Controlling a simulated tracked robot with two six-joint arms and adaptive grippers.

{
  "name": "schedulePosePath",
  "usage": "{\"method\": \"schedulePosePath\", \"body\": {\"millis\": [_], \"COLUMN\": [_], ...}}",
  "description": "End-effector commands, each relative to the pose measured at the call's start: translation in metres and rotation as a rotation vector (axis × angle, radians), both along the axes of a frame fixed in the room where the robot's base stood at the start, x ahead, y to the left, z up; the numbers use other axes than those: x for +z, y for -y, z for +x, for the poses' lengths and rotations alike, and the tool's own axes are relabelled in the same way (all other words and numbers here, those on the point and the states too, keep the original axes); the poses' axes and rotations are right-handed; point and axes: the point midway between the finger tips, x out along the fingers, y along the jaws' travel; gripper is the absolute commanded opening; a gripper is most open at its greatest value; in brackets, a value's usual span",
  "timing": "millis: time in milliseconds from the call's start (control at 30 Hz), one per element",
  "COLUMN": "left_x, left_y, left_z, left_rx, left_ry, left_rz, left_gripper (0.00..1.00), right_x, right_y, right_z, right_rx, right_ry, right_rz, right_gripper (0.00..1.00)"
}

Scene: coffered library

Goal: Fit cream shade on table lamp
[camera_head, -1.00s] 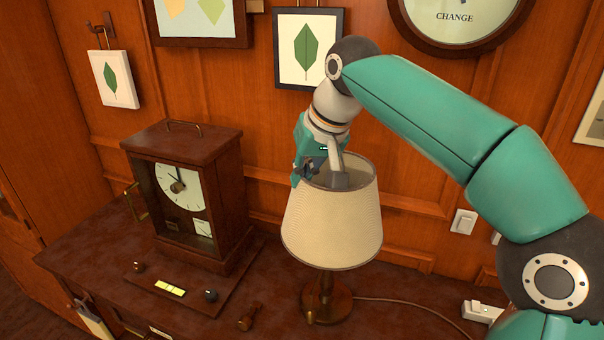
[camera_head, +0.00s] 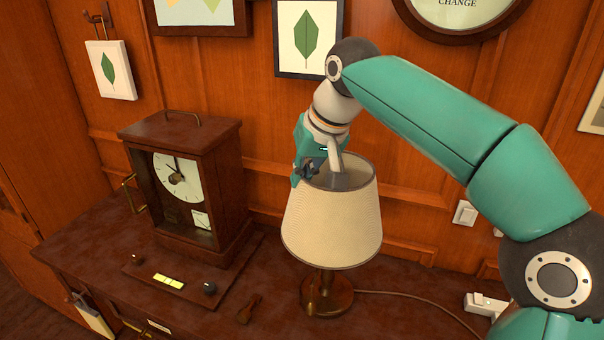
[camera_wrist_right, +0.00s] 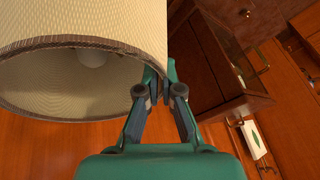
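The cream shade (camera_head: 332,225) hangs upright over the table lamp's brown base (camera_head: 327,294) in the head view. The lower rim hides the upper stem, so I cannot tell whether the shade is seated. My right gripper (camera_head: 308,172) is at the shade's upper left rim. In the right wrist view the fingers of the right gripper (camera_wrist_right: 165,88) are closed on the edge of the shade (camera_wrist_right: 125,28). A pale bulb (camera_wrist_right: 92,57) shows inside the shade's opening there. My left gripper is not in view.
A wooden clock (camera_head: 185,190) stands left of the lamp on the dark cabinet top (camera_head: 90,235). Framed pictures hang behind.

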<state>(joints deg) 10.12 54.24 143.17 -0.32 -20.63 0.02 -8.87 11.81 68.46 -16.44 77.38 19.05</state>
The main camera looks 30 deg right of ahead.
Motion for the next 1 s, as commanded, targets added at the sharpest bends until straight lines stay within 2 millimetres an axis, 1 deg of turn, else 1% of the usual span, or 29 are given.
{"method": "schedulePosePath", "body": {"millis": [500, 533, 700, 1000], "left_x": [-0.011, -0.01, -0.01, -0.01], "left_y": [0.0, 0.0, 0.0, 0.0], "left_z": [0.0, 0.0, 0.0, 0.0], "left_rx": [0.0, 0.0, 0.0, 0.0], "left_ry": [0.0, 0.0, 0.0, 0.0], "left_rz": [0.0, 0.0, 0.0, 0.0], "left_gripper": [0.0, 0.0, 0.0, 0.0], "right_x": [-0.014, -0.013, -0.012, -0.012], "right_y": [0.0, 0.0, 0.0, 0.0], "right_z": [0.0, 0.0, 0.0, 0.0], "right_rx": [0.0, 0.0, 0.0, 0.0], "right_ry": [0.0, 0.0, 0.0, -0.001], "right_rz": [0.0, 0.0, 0.0, 0.0], "right_gripper": [0.0, 0.07, 0.35, 0.35]}}
